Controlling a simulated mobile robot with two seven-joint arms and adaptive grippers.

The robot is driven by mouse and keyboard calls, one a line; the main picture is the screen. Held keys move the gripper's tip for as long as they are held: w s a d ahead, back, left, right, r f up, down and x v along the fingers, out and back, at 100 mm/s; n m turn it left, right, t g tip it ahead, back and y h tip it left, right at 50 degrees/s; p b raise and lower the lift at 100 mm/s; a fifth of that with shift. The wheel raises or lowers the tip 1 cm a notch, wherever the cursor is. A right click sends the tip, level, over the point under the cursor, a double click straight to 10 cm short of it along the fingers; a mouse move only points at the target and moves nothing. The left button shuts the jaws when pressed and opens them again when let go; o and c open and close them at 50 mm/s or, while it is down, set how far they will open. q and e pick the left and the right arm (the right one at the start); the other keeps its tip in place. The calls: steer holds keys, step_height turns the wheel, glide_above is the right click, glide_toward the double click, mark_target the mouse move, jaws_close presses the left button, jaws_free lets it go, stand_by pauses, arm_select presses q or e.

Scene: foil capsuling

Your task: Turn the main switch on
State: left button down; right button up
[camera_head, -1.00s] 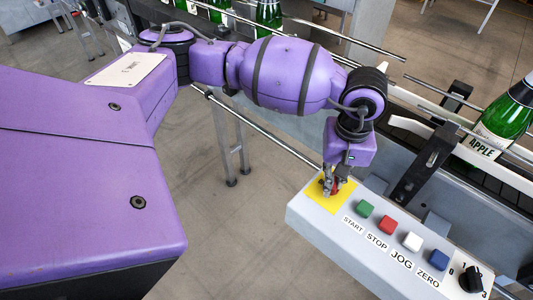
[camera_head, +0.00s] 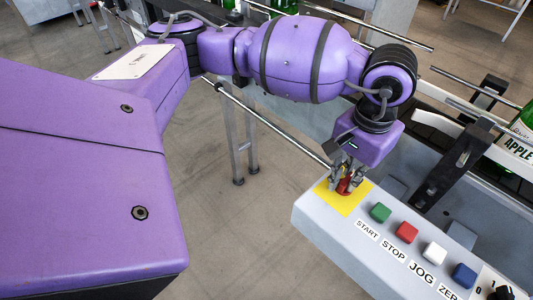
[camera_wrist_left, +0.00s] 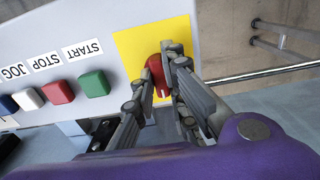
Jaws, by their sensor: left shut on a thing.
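The main switch is a red knob (camera_head: 344,186) on a yellow plate (camera_head: 352,203) at the left end of the grey control panel. My left gripper (camera_head: 345,182) points down at the plate with its fingers closed around the red knob. In the left wrist view the red knob (camera_wrist_left: 157,72) shows between the fingers (camera_wrist_left: 155,80), on the yellow plate (camera_wrist_left: 130,55). The fingers hide part of the knob, and I cannot read its position. My right gripper is not in view.
The panel (camera_head: 320,225) carries a green START button (camera_head: 380,212), a red STOP button (camera_head: 406,232), a white JOG button (camera_head: 434,252), a blue ZERO button (camera_head: 464,275) and a black selector (camera_head: 503,293). A conveyor with rails and green bottles (camera_head: 524,122) runs behind.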

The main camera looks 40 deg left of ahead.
mark_target(347, 180)
arm_select(q)
steer(key=shift+w+r, duration=0.1)
steer(key=shift+r, duration=0.1)
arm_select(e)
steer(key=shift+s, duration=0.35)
arm_select(q)
steer(key=c, duration=1.8)
jaws_free()
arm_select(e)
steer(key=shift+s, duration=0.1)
arm_select(q)
steer(key=shift+o, duration=0.2)
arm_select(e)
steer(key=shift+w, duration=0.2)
arm_select(q)
step_height(347, 180, up, 12)
steer(key=shift+f, duration=0.1)
